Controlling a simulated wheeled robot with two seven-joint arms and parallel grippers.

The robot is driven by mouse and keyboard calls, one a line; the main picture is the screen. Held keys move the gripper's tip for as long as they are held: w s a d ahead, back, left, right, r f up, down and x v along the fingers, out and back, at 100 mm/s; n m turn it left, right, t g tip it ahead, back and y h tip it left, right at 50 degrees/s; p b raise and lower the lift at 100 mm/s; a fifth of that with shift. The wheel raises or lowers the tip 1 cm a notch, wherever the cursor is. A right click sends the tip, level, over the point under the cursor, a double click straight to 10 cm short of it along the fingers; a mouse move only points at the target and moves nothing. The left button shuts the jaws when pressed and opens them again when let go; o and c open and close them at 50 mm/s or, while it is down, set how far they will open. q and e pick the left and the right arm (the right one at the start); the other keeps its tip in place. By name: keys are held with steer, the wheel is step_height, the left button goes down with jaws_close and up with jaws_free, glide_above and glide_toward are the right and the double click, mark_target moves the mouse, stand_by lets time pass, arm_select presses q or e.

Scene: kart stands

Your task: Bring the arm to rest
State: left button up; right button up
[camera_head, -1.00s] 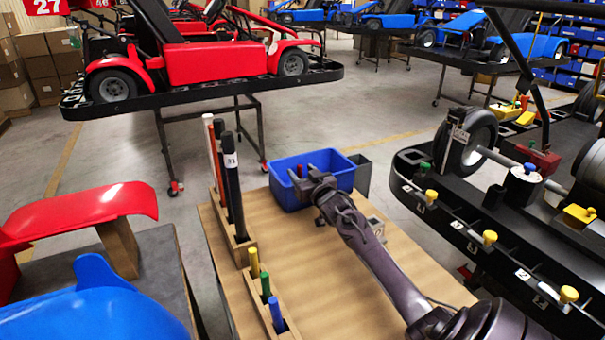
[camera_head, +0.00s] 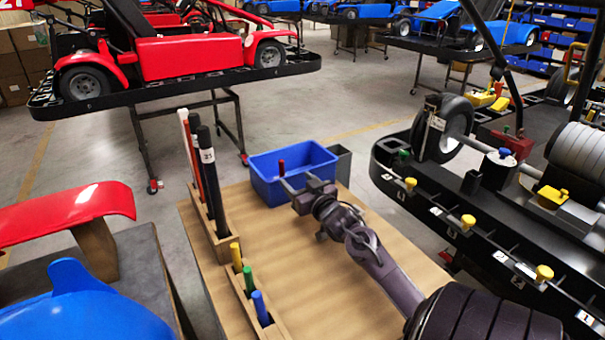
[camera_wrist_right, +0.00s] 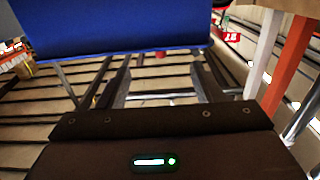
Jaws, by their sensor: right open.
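My right gripper (camera_head: 294,181) is open and empty at the near side of the blue bin (camera_head: 262,188), above the wooden table top (camera_head: 300,270). Its arm comes in from the lower right of the head view. A red piece (camera_head: 282,166) shows inside the bin, just beyond the fingers. In the right wrist view the two fingers (camera_wrist_right: 162,85) are spread with nothing between them, and the blue bin (camera_wrist_right: 120,28) fills the top. Whether the fingers touch the bin cannot be told. My left gripper is out of view.
A wooden rack (camera_head: 222,240) holds upright rods, left of the arm. A small holder (camera_head: 252,304) carries yellow, green and blue pegs. A grey bin (camera_head: 342,165) stands beside the blue one. A black kart chassis (camera_head: 425,195) lies right. The table's middle is bare.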

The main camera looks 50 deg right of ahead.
steer(key=shift+v, duration=0.95)
steer(key=shift+r, duration=0.1)
